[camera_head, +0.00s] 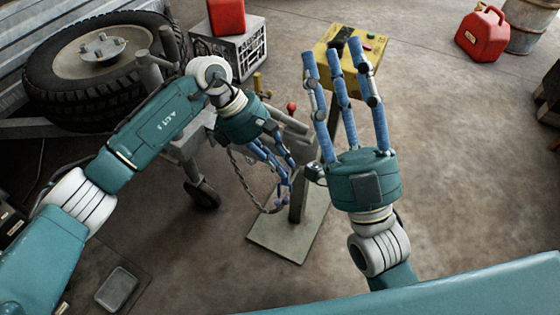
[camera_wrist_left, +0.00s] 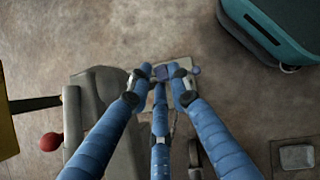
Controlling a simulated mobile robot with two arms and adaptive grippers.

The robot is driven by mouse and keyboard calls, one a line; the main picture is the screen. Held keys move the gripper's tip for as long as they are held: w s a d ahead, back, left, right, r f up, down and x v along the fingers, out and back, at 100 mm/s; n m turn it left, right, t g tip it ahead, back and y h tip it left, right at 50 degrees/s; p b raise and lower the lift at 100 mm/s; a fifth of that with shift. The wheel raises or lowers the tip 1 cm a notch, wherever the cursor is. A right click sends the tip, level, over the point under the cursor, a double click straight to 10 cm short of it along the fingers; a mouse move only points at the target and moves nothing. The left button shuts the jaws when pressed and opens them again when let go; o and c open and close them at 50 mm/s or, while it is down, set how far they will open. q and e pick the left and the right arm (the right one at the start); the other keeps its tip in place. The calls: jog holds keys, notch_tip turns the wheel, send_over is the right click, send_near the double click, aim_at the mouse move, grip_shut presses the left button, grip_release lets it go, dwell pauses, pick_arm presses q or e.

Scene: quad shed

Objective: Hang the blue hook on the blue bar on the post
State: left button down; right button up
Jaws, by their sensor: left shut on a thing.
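My left gripper (camera_head: 284,172) points down in front of the post (camera_head: 298,200), which stands on a flat square base plate (camera_head: 268,238). Its blue fingers are closed together on a small blue piece, which appears to be the blue hook (camera_head: 284,192). A bit of the hook shows between the fingertips in the left wrist view (camera_wrist_left: 162,72); the fingers hide the rest. I cannot make out the blue bar on the post apart from the blue fingers and hook. My right gripper (camera_head: 333,52) is open and empty, fingers spread, to the right of the post.
A chain (camera_head: 240,178) hangs in a loop left of the post. A trailer wheel (camera_head: 95,60), a grey crate (camera_head: 232,55) and a yellow box (camera_head: 349,48) stand behind. A red knob (camera_head: 291,107) is close.

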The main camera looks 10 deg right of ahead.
pick_arm(q)
jog(key=shift+f, duration=0.1)
pick_arm(e)
jog(key=shift+s+r, duration=0.35)
jog(key=shift+s, duration=0.05)
jog(key=shift+s+d+r+t, duration=0.1)
jog(key=shift+s+r+t, duration=0.15)
jog(key=shift+t, duration=0.15)
